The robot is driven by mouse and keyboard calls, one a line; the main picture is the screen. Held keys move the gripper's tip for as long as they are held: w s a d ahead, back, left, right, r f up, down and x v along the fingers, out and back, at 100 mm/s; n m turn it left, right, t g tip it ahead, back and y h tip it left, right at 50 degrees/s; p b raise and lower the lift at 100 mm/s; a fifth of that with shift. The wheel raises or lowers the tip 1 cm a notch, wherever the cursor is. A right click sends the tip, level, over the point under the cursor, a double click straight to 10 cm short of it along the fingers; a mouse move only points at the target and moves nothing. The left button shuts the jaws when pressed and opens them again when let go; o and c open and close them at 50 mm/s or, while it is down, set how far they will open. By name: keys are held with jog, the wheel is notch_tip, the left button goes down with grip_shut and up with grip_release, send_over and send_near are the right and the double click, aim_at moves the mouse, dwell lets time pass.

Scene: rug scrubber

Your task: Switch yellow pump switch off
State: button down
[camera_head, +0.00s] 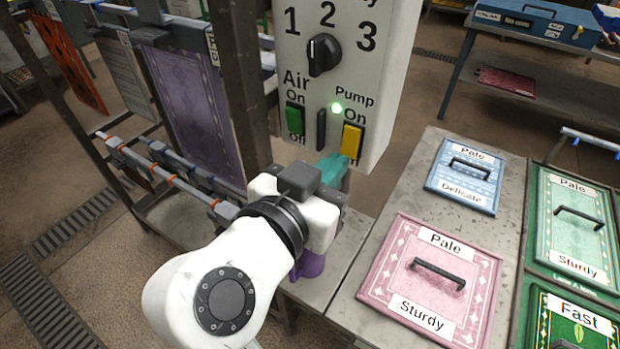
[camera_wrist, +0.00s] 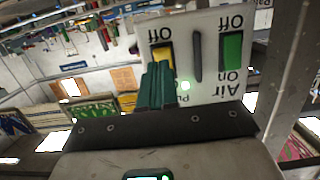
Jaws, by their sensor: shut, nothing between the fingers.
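The yellow pump switch (camera_head: 351,141) is on the front of the white control box (camera_head: 375,60), under the labels "Pump" and "On". A green light (camera_head: 337,107) above it is lit. My gripper (camera_head: 335,163) has teal fingers held together and empty, close to the lower end of the switch. In the wrist view, which is upside down, the fingers (camera_wrist: 158,72) overlap the yellow switch (camera_wrist: 162,52) and hide part of it. The "Off" label shows beyond it. I cannot tell whether the fingertips touch the switch.
The green air switch (camera_head: 295,119) and a dark upright bar (camera_head: 321,129) sit left of the pump switch. A black dial (camera_head: 323,54) is above. A metal post (camera_head: 241,80) stands left. A table with a pink panel (camera_head: 385,262) and a blue panel (camera_head: 464,198) is right.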

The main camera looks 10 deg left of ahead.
aim_at(351, 153)
jog(key=shift+x, duration=1.25)
jog(key=t+b, duration=0.1)
jog(key=b, duration=0.3)
jog(key=w+f+t+h+b, duration=0.1)
jog(key=b, duration=0.4)
jog(key=shift+d+f+t, duration=0.25)
jog(key=shift+t, duration=0.15)
jog(key=shift+r, duration=0.4)
jog(key=shift+f, duration=0.1)
